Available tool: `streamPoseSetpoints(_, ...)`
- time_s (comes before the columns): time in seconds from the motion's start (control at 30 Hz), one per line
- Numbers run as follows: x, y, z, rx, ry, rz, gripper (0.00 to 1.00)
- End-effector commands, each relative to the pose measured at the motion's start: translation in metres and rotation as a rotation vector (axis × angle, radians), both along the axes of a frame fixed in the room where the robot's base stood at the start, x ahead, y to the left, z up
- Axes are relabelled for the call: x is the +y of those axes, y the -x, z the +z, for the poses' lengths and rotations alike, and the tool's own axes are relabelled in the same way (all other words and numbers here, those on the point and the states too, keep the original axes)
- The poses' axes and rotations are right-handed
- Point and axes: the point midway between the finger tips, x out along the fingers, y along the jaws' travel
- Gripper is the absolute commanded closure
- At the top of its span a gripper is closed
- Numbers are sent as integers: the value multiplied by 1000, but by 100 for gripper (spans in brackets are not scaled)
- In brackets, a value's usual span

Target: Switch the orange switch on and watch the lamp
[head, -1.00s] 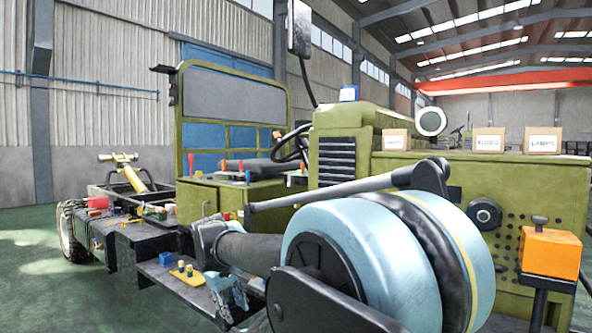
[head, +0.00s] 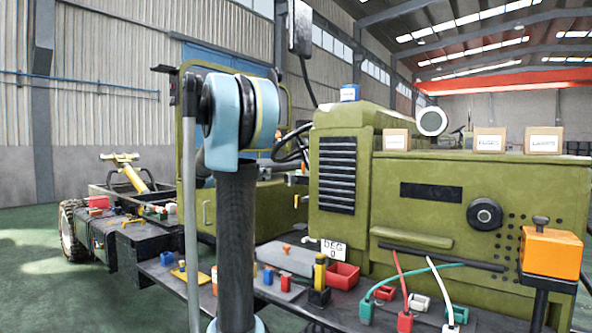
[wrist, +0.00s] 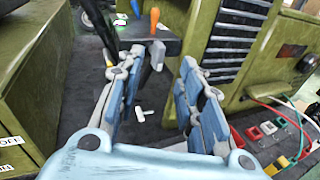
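In the wrist view, an orange lever (wrist: 155,20) stands upright from a dark panel (wrist: 170,46), beyond my fingertips; it looks like the orange switch. My gripper (wrist: 162,62) is open and empty, its two blue-grey fingers spread apart below the lever, not touching it. In the head view, my arm blocks most of the gripper and panel. A round white-faced lamp (head: 432,122) sits on top of the green body; I cannot tell whether it is lit or is the task's lamp. An orange box with a black knob (head: 551,252) stands at the far right.
Green vehicle walls flank the gripper. A shelf holds red trays (head: 342,275), coloured connectors and cables. Labelled boxes (head: 488,140) stand on top.

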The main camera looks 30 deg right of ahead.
Motion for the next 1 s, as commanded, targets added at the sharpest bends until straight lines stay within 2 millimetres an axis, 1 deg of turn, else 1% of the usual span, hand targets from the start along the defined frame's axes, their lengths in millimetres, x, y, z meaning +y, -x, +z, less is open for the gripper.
streamPoseSetpoints(0.03,-1,-7,7,27,28,-2,66)
streamPoseSetpoints(0.13,-3,-16,17,68,67,-5,66)
streamPoseSetpoints(0.27,-7,-19,22,87,85,-8,66)
streamPoseSetpoints(0.37,-15,-19,22,88,86,-9,66)
streamPoseSetpoints(0.57,-44,-18,21,87,84,-11,66)
streamPoseSetpoints(1.0,-113,-18,21,86,83,-11,66)
